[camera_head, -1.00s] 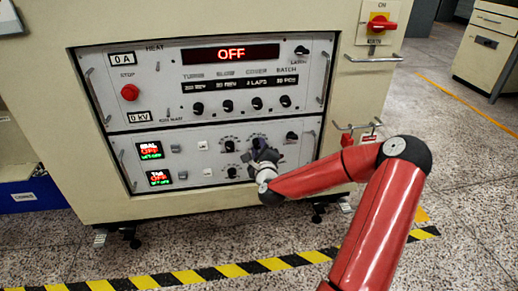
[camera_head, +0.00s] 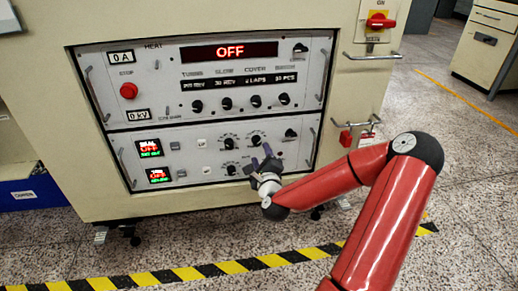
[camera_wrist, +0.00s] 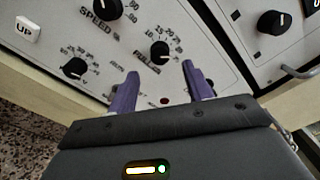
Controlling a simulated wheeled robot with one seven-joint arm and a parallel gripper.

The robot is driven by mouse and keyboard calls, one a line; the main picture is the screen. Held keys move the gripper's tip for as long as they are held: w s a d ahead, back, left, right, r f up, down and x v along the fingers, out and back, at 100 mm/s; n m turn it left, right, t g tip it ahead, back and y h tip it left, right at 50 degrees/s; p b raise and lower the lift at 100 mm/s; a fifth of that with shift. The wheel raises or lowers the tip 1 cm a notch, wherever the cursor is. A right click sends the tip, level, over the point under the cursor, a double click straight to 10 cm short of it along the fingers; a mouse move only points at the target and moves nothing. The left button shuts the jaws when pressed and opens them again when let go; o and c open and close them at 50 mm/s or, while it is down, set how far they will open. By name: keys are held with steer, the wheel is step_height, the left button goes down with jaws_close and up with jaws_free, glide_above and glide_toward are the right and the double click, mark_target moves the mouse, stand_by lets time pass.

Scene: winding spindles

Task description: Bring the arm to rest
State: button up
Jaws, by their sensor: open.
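My red arm (camera_head: 385,225) reaches from the lower right toward the control cabinet. My gripper (camera_head: 261,160) is in front of the right part of the lower panel (camera_head: 205,175). In the wrist view my gripper (camera_wrist: 158,85) shows two purple fingers spread apart with nothing between them. A black knob (camera_wrist: 160,52) on the panel shows just beyond the gap between the fingertips. I cannot tell the exact distance from the fingers to the panel.
The upper panel (camera_head: 150,75) has a red display (camera_head: 230,51) reading OFF, a red stop button (camera_head: 129,91) and several knobs. A handle rail (camera_head: 372,56) juts out at the cabinet's right. A yellow-black floor stripe (camera_head: 190,274) runs in front.

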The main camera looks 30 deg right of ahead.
steer(key=shift+v, duration=1)
steer(key=s+a+r+n+g+y+p, duration=0.2)
steer(key=a+n+g+y+p, duration=0.35)
steer(key=a+n, duration=0.8)
steer(key=s+a+r+n+g+p, duration=0.2)
steer(key=s+r+n+g+p, duration=0.3)
steer(key=s+r+n, duration=0.9)
steer(key=s+r+g, duration=0.1)
steer(key=s+r, duration=0.8)
steer(key=s, duration=0.2)
steer(key=shift+s+a+p, duration=0.25)
steer(key=shift+s+p, duration=0.05)
steer(key=shift+s, duration=0.05)
steer(key=shift+n+h, duration=0.25)
